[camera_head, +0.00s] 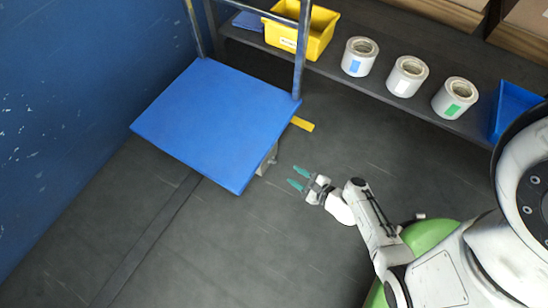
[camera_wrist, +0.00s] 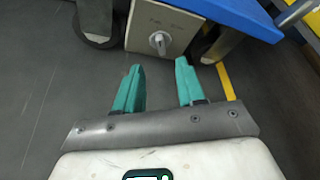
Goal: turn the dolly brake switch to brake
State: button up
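The blue-topped dolly (camera_head: 205,120) stands on the floor at the left in the head view, its metal handle at the back. A pale box (camera_wrist: 150,22) hangs under its edge between dark wheels in the wrist view. The brake switch (camera_wrist: 159,40), a silver knob, sits on the box's face, with small unreadable dark lettering above it. In the head view only the box's side (camera_head: 268,162) shows. My gripper (camera_head: 297,178) is open and empty, its teal fingers pointing at the box. In the wrist view the fingertips (camera_wrist: 159,68) lie on either side of the knob's line, apart from it.
A yellow floor strip (camera_head: 302,124) lies beside the dolly. A shelf behind holds a yellow bin (camera_head: 318,35), white rolls (camera_head: 407,76) and a blue tray (camera_head: 512,108). A blue wall (camera_head: 70,100) is at left. The floor before the dolly is clear.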

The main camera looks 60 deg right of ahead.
aim_at(275, 163)
jog(key=b+x, duration=0.3)
jog(key=x, duration=0.6)
jog(key=shift+w+f, duration=0.1)
jog(key=shift+w, duration=0.05)
jog(key=shift+c, duration=0.4)
grip_shut()
